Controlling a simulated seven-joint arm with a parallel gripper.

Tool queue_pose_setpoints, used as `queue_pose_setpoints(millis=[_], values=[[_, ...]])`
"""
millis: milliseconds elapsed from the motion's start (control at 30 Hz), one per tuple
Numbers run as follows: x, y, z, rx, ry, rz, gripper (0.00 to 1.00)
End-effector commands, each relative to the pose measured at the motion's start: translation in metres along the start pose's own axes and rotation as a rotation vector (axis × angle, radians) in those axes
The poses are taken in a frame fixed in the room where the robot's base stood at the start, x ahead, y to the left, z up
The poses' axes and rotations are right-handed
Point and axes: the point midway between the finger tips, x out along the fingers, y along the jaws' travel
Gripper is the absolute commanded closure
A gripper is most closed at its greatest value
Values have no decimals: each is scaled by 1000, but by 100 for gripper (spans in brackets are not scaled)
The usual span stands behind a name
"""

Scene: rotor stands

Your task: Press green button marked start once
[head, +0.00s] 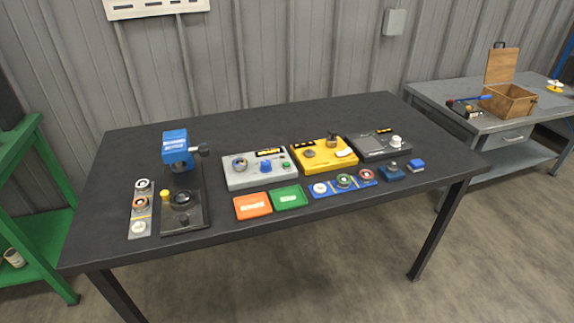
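A small green button (286,165) sits at the right end of the grey control box (262,183) in the middle of the black table. Any marking on it is too small to read. A blue knob (265,167) is to its left on the same box, with a round dial (240,164) further left. A larger flat green tray (290,198) with a white label lies in front of the box. My gripper is not in view.
The black table (330,112) also holds a blue-headed press (175,147), a yellow box (322,161), a dark box (372,150), an orange tray (253,206) and a blue strip (331,188) with rings. The table's back is clear. A grey bench (440,97) stands right.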

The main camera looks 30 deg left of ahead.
Motion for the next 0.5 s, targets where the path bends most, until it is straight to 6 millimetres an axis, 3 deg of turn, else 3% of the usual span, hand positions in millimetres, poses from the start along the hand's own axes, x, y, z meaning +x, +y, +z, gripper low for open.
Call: queue_pose_setpoints(millis=[67, 400, 500], values=[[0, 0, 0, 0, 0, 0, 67], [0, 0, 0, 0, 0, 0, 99], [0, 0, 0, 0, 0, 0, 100]])
